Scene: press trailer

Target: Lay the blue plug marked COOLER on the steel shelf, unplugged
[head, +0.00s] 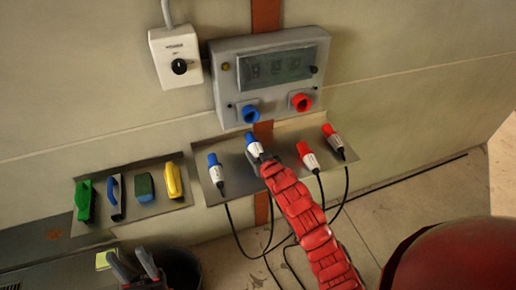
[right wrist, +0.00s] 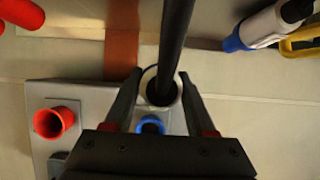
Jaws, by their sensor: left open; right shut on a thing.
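My right gripper (head: 261,160) is shut on a blue-and-white plug (head: 254,147). In the right wrist view the fingers (right wrist: 160,95) close around the plug's white body, and its black cable runs upward. In the head view its blue end points to the blue socket (head: 249,111) but appears apart from it. The steel shelf (head: 235,178) is below the panel; the held plug overlaps its upper part, and its height is unclear. Another blue plug (head: 215,168) is at the shelf's left. No COOLER marking is readable. My left gripper (head: 135,264) is open and empty at the bottom left.
Two red plugs (head: 307,156) (head: 335,141) are at the shelf's right, with black cables hanging below. A red socket (head: 301,101) is on the grey panel (head: 272,45). A left shelf (head: 150,208) holds brushes and a sponge. A white switch box (head: 176,56) hangs above.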

